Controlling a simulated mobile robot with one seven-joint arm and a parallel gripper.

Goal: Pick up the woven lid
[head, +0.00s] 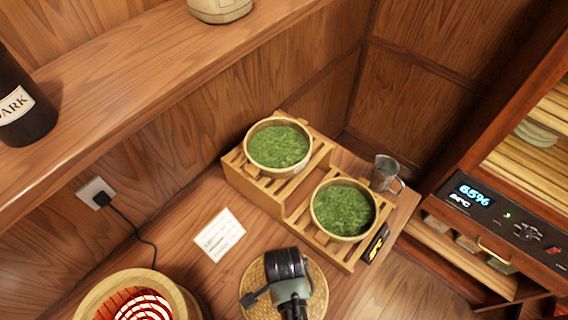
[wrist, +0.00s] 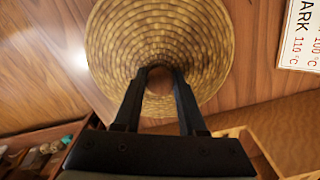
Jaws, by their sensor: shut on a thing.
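The woven lid (head: 254,272) is a round, tan, coiled disc at the bottom middle of the head view. It fills the upper middle of the wrist view (wrist: 160,35). My gripper (wrist: 160,78) has its two black fingers closed at the lid's middle, shut on the lid. In the head view my gripper (head: 286,268) is over the lid's centre and hides the grip itself. I cannot tell whether the lid rests on the table or is slightly raised.
Two bowls of green leaves (head: 279,145) (head: 344,209) stand on a stepped slatted wooden stand (head: 297,206). A glass pitcher (head: 385,173) is behind it. A white card (head: 219,235) lies left of it. A round wooden-rimmed heater with a glowing coil (head: 137,304) is at lower left.

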